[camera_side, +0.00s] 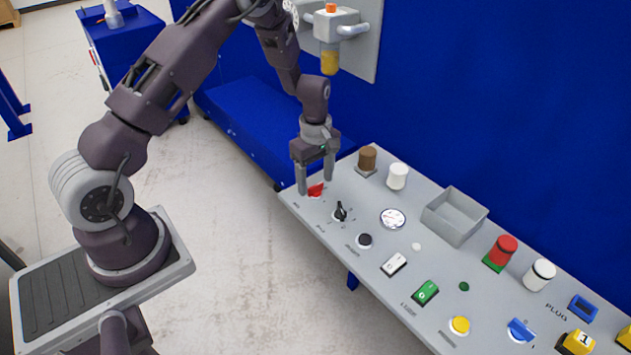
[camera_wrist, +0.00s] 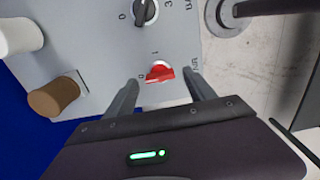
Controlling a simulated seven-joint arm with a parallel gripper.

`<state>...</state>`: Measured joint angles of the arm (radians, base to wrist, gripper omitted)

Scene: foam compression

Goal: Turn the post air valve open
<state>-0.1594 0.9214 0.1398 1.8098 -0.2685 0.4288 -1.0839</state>
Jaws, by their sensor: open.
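The red valve handle (camera_side: 316,189) sits at the far left end of the grey panel (camera_side: 375,209). In the wrist view the red handle (camera_wrist: 160,72) lies roughly across the picture, with a "0" mark at its left and a "1" mark above it. My gripper (camera_side: 316,184) points down over that end of the panel, with its fingers on either side of the handle. In the wrist view my gripper (camera_wrist: 161,79) is open, with gaps between the fingers and the handle. I cannot tell how far the fingertips are above the panel.
A black selector knob (camera_side: 340,211) is close beside the handle. A brown cap (camera_side: 367,158) and a white cap (camera_side: 397,176) stand behind it. A gauge (camera_side: 393,218), a grey bin (camera_side: 476,222) and several buttons lie farther right. A blue wall (camera_side: 480,100) backs the panel.

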